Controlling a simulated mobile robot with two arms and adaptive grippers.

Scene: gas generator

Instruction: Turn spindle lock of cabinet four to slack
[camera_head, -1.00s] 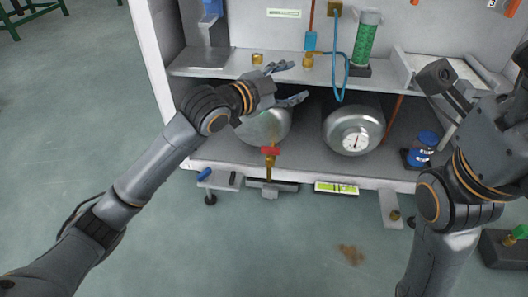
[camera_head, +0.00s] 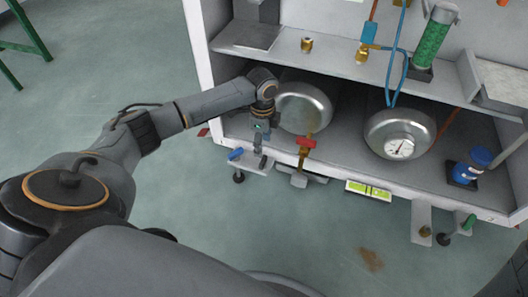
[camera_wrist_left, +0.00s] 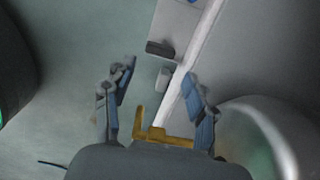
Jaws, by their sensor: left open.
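No label marks the spindle lock, so I cannot tell for sure which part it is. A small plate (camera_head: 246,166) juts from the cabinet's lower front edge. My left gripper (camera_head: 258,146) points down just above this plate, in front of a silver tank. In the left wrist view its fingers (camera_wrist_left: 158,98) are spread with a gap between them. The dark piece (camera_wrist_left: 160,48) shows beyond the fingertips, apart from them. My right gripper is out of view.
A red-handled valve (camera_head: 306,144) stands right of the left gripper, near the silver tank (camera_head: 302,108). A shelf (camera_head: 330,55) hangs above.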

